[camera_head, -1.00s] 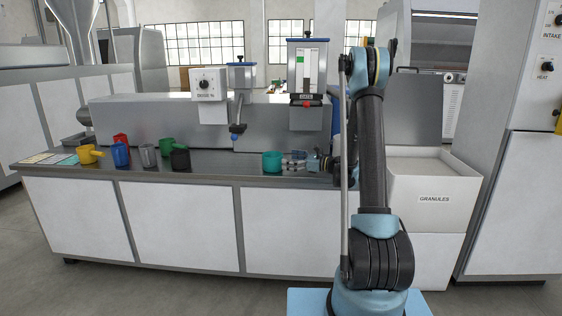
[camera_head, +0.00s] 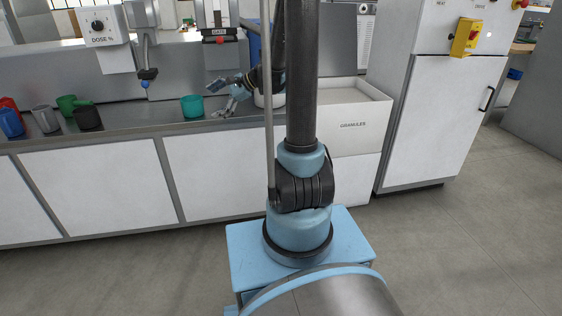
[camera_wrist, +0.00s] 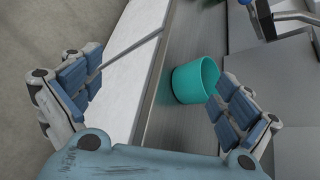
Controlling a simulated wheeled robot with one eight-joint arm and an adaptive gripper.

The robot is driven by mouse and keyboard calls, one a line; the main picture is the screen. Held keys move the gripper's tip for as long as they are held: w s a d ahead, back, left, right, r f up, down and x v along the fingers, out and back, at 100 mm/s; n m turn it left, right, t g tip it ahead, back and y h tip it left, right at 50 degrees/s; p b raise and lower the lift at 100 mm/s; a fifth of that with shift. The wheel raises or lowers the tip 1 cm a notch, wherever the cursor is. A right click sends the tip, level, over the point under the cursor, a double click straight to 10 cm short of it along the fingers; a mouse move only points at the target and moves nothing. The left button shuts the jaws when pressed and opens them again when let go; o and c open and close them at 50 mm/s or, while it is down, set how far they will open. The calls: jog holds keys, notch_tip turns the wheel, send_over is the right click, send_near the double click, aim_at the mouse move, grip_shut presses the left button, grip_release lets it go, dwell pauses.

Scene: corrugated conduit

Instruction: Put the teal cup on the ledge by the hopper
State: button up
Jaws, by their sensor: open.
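The teal cup (camera_head: 192,106) stands upright on the grey metal ledge (camera_head: 150,118), below the machine face. My gripper (camera_head: 222,98) is open beside the cup on its right, with its fingers spread and a gap between them and the cup. In the wrist view the teal cup (camera_wrist: 194,80) appears ahead of my open gripper (camera_wrist: 155,95), nearer the right finger, whose tip overlaps the cup's edge in the picture. I cannot tell whether that finger touches it. Nothing is held. The cup's handle is not visible.
Black (camera_head: 87,117), green (camera_head: 68,105), grey (camera_head: 45,119) and blue (camera_head: 11,123) cups stand on the ledge at left. A dosing nozzle (camera_head: 148,74) hangs left of the teal cup. The granules bin (camera_head: 352,125) stands at right. The ledge between the black and teal cups is clear.

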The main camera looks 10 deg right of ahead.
jog(key=s+d+f+n+h, duration=0.3)
jog(key=s+d, duration=0.3)
jog(key=s, duration=0.5)
jog(key=s+d+f+n+g+h, duration=0.1)
jog(key=s+d+f+n+h, duration=0.2)
jog(key=s+d+n, duration=0.3)
jog(key=s+d+f+n+h, duration=0.2)
jog(key=s+d+n+h, duration=0.3)
jog(key=s, duration=1.1)
jog(key=shift+d+f+g, duration=0.4)
jog(key=shift+d, duration=0.3)
jog(key=shift+a, duration=0.1)
